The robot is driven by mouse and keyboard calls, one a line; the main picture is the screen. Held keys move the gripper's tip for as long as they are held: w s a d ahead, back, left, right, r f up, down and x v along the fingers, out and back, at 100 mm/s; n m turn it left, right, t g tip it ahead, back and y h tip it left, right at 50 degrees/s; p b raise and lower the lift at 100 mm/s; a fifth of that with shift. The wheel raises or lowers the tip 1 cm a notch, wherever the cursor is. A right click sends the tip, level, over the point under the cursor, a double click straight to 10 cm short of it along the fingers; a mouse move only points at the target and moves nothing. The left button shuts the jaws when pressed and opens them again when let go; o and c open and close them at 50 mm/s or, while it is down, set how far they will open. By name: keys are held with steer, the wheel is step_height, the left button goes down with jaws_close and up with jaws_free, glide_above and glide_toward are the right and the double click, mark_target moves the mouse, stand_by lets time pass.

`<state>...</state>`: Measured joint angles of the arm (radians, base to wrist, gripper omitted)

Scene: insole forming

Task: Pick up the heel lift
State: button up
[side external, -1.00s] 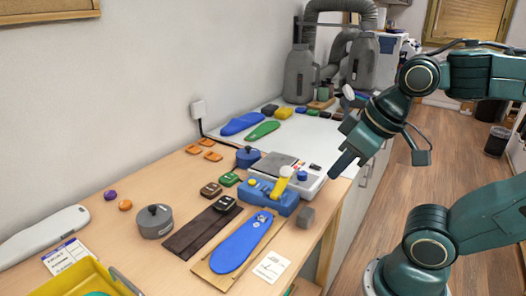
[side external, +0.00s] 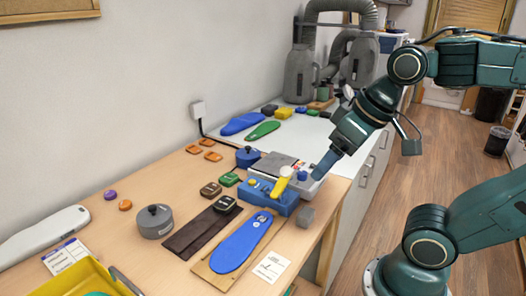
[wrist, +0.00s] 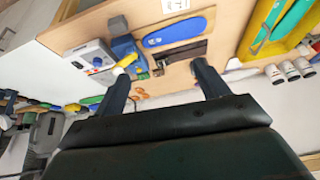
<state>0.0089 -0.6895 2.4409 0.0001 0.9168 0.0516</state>
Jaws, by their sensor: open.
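My gripper (side external: 322,174) is open and empty, above the right edge of the bench near the white and grey device. In the wrist view its two fingers stand wide apart (wrist: 161,72). No piece is clearly identifiable as the heel lift. Small pads lie mid-bench: a brown one (side external: 210,189), a green one (side external: 229,179) and a black one (side external: 224,203) at the end of a dark strip (side external: 196,236). Several orange pieces (side external: 208,142) lie farther back. The pads are left of my gripper and apart from it.
A blue block (side external: 270,196) with a yellow handle (side external: 281,184) stands beside the white device (side external: 292,168). A small grey cube (side external: 306,217) is near the bench edge. A blue insole (side external: 240,244) lies in front. A grey lidded pot (side external: 155,222) and yellow tray (side external: 75,281) are left.

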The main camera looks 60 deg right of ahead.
steer(key=w+d+r+m+g, duration=0.1)
steer(key=w+d+r+m, duration=0.3)
steer(key=w, duration=0.7)
steer(key=w+d+f+m+g, duration=0.15)
steer(key=w+m, duration=0.35)
steer(key=w, duration=0.7)
steer(key=w+d+f+m+g, duration=0.1)
steer(key=w+d+f+m, duration=0.3)
steer(key=w+f, duration=0.3)
steer(key=w+d+f+m+g, duration=0.2)
steer(key=w+d+f+m, duration=0.2)
steer(key=w+f, duration=0.3)
steer(key=w+m, duration=0.1)
steer(key=w, duration=0.2)
steer(key=shift+d+f, duration=0.4)
steer(key=shift+s, duration=0.1)
glide_above(226, 179)
steer(key=shift+f, duration=4.3)
steer(key=shift+f, duration=0.1)
